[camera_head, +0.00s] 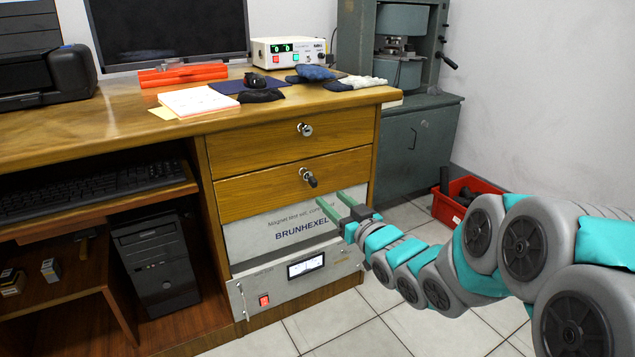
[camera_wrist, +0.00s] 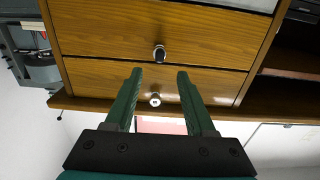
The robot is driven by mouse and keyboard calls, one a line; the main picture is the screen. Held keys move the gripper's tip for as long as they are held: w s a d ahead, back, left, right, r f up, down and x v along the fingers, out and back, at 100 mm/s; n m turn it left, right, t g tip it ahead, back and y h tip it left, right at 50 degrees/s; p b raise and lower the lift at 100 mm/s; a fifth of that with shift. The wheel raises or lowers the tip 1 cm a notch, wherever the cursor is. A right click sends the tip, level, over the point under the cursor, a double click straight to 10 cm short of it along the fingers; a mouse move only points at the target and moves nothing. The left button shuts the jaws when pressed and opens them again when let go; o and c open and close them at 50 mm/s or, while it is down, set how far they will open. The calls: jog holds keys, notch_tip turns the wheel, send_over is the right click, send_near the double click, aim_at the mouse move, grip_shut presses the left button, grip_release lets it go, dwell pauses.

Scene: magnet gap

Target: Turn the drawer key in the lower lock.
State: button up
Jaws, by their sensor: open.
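The lower drawer lock with its dark-headed key (camera_head: 308,177) is on the lower wooden drawer front (camera_head: 250,197). The key sticks out of the lock. It also shows in the wrist view (camera_wrist: 159,53), where the picture is upside down. My gripper (camera_head: 331,198) is open and empty, with two green fingers pointing at the cabinet. In the head view the fingertips are just below and right of the key. In the wrist view the key appears just beyond the gap between the fingertips (camera_wrist: 159,71), not between them.
The upper drawer lock (camera_head: 305,129) sits above, without a dark key head. The white BRUNHEXEL panel (camera_head: 285,230) and a metal unit with a display (camera_head: 300,280) are below the drawers. A red bin (camera_head: 468,192) stands on the floor at right. The desktop overhangs above.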

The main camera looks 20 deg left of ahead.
aim_at(316, 185)
jog(key=shift+p+x, duration=0.5)
jog(key=shift+x, duration=3.45)
jog(key=shift+c, duration=0.6)
grip_shut()
